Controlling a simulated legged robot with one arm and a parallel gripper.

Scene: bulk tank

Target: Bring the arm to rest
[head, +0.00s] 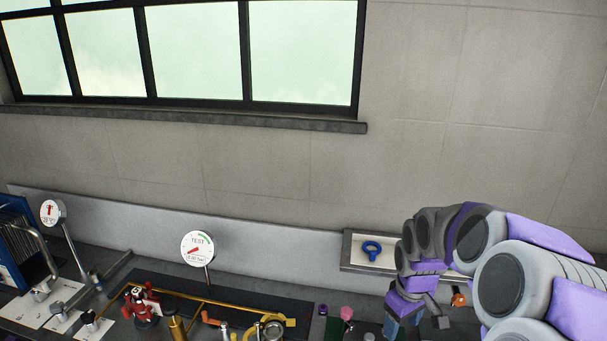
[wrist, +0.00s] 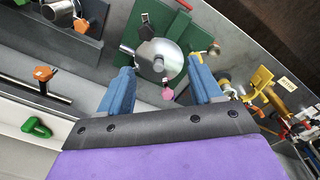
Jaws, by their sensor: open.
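My arm comes in from the right of the head view, bent, with my gripper (head: 408,322) hanging low over the right part of the bench. In the wrist view my gripper (wrist: 165,90) has its two blue fingers wide apart with nothing held between them. Beyond the fingers is a round silver cover (wrist: 158,60) on a green plate (wrist: 190,28). A small pink knob (wrist: 168,94) shows in the gap between the fingers. I cannot tell whether either finger touches anything.
A gauge marked TEST (head: 198,248) stands mid-bench, another gauge (head: 52,212) at the left. A red valve (head: 141,306) and yellow pipework (head: 278,321) stand nearby. A blue eyelet (head: 371,249) lies in a tray (head: 355,262). The wrist view shows a green handle (wrist: 37,128) and orange knob (wrist: 43,74).

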